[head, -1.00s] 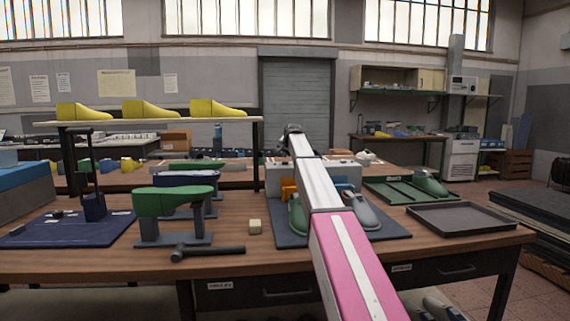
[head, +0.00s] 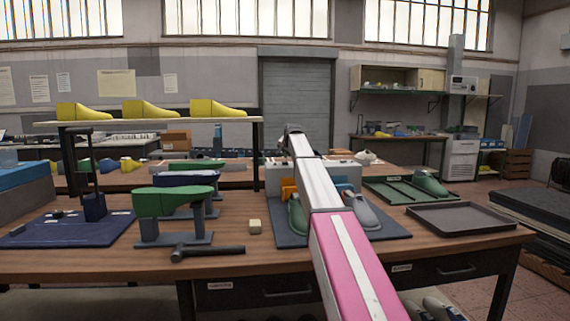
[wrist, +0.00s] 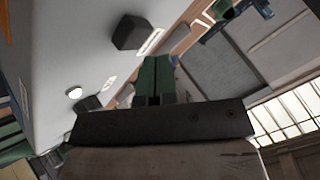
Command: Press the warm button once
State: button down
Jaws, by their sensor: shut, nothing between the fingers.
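The light grey machine box (head: 343,171) stands on the bench behind my arm in the head view. Its pale face (wrist: 60,40) fills the left of the wrist view. That face carries a round white button (wrist: 75,92), a black block-like knob (wrist: 130,32) and another dark control (wrist: 88,103), with small white labels too blurred to read. I cannot tell which control is the warm button. My gripper (wrist: 157,68) is shut and empty, pointing past the face in the wrist view; whether it touches is unclear. My arm hides the gripper in the head view.
On the dark mat (head: 395,232) in front of the machine stand a green last (head: 297,214) and a grey last (head: 362,210), either side of my arm. A grey tray (head: 460,218) lies to the right. A green last on a stand (head: 175,203) is to the left.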

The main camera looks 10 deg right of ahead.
jog(key=shift+f, duration=0.1)
dwell(0.5)
jog(key=shift+f, duration=0.3)
jog(key=shift+f, duration=0.5)
dwell(1.0)
jog(key=shift+r, duration=0.9)
jog(key=shift+r, duration=0.1)
jog(key=shift+r, duration=2.45)
